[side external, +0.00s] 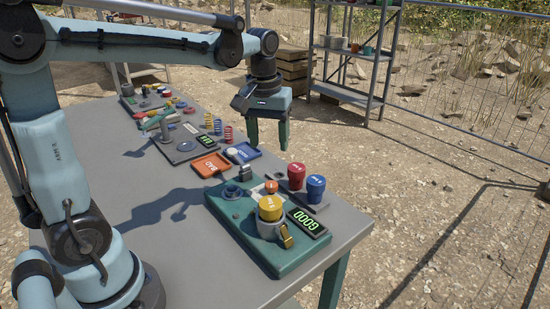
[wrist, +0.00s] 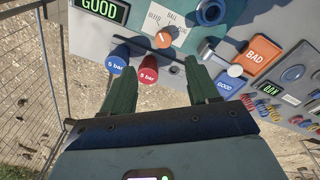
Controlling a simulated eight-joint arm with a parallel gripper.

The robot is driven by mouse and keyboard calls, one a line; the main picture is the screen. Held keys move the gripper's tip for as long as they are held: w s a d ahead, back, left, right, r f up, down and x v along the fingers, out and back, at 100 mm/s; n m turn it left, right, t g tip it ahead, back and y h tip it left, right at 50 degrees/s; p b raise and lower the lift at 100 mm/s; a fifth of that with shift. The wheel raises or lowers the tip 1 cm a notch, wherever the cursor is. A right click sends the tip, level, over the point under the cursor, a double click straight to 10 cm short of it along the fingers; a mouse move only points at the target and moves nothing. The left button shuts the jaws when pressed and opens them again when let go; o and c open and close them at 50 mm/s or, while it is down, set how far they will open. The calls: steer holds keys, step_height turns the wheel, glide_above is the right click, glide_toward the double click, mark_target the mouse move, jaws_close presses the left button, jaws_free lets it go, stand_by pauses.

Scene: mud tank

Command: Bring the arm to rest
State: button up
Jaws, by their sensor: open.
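My gripper (side external: 268,133) hangs in the air above the far side of the table, pointing down with nothing between its fingers. In the wrist view its two green fingers (wrist: 162,92) stand apart. Below it lies a green test station (side external: 268,262) with a yellow-capped part (side external: 270,208) seated on it and a display (side external: 307,222) reading GOOD. A red cap (side external: 296,176) and a blue cap (side external: 316,188) stand beside the station; the wrist view shows both marked 5 bar. My gripper touches none of them.
The table (side external: 150,215) also holds an orange BAD tray (side external: 211,165), a blue GOOD tray (side external: 243,152) and a grey scale-like device (side external: 183,145). Several coloured rings and small parts lie farther back. A metal shelf (side external: 352,50) and wire fence stand behind. The near left tabletop is bare.

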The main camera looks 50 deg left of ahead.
steer(key=s+d+f+m+t, duration=0.3)
steer(key=s+d+m+t, duration=0.2)
steer(key=s, duration=0.4)
steer(key=shift+f+m+t, duration=0.2)
steer(key=shift+m+t, duration=0.5)
steer(key=shift+m, duration=0.3)
